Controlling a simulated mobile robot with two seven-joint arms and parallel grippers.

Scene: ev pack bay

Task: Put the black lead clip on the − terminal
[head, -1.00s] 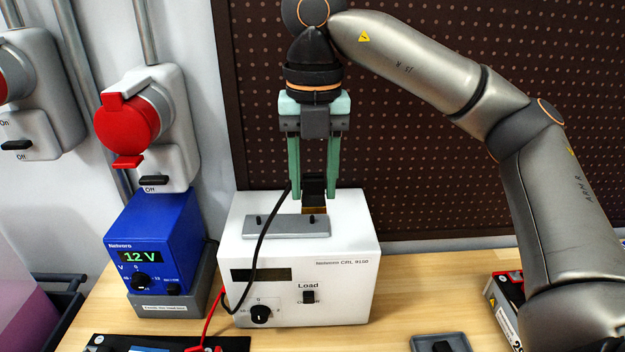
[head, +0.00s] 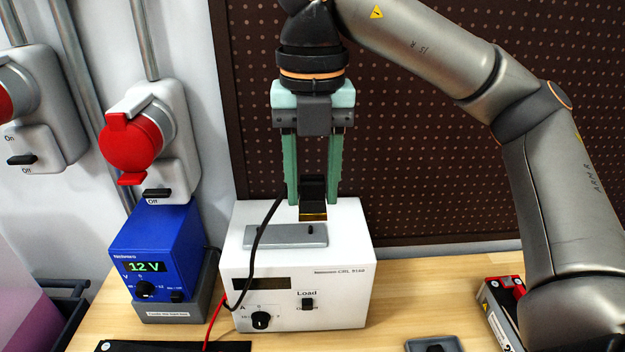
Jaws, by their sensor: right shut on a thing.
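My right gripper (head: 312,200) points down over the white load tester box. It is shut on the black lead clip (head: 313,190), whose brass-coloured jaw end points down. The clip is held just above the back of a grey plate (head: 285,236) on the box top; I cannot tell if it touches. A black lead (head: 259,236) runs from the clip area down the front of the box. A − terminal cannot be made out in this view. My left gripper is not in view.
The white load tester (head: 345,285) stands on the wooden bench. A blue 12 V supply (head: 157,245) is to its left, a red lead (head: 214,318) in front. A grey tray (head: 433,343) and a battery-like box (head: 497,310) lie right. Bench between tester and tray is clear.

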